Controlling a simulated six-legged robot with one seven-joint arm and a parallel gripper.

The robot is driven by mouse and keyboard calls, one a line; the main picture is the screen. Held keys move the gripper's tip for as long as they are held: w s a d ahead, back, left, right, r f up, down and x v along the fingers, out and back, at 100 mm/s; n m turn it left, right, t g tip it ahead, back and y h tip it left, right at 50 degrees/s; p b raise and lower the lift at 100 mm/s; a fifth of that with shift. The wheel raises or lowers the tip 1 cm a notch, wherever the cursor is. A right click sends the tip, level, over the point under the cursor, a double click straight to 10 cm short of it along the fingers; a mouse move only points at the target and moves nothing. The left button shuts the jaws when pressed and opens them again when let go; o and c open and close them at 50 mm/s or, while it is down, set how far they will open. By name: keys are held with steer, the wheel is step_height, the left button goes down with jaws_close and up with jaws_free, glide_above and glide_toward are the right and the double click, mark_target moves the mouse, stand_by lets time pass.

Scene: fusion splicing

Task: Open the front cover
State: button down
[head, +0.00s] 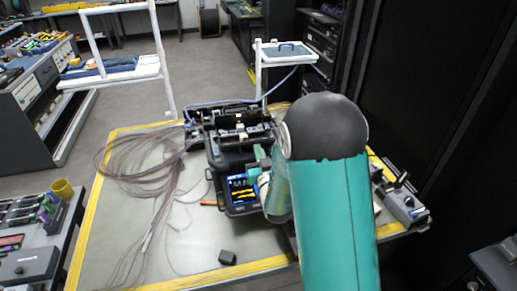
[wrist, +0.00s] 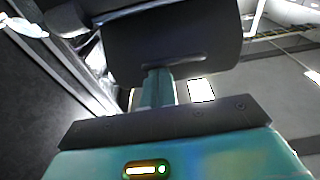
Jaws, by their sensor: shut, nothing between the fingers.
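The black fusion splicer (head: 213,158) sits on the table in the head view, its lit screen (head: 241,189) facing the front. My teal arm covers its right side. My gripper (head: 262,155) is at the splicer's right front, partly hidden behind my arm. In the wrist view my gripper (wrist: 157,88) is shut, its fingers together against or just in front of a dark panel (wrist: 175,45) with rounded corners. This panel looks like a cover of the splicer. I cannot tell whether the fingertips touch it.
The table (head: 110,215) has yellow edges. Loose grey fibres (head: 150,170) spread over its left side. A grey device (head: 405,205) stands on the right. A white stand (head: 262,75) rises behind the splicer.

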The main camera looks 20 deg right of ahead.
steer(key=shift+s+f, duration=0.1)
steer(key=shift+f, duration=0.55)
steer(key=shift+a, duration=0.1)
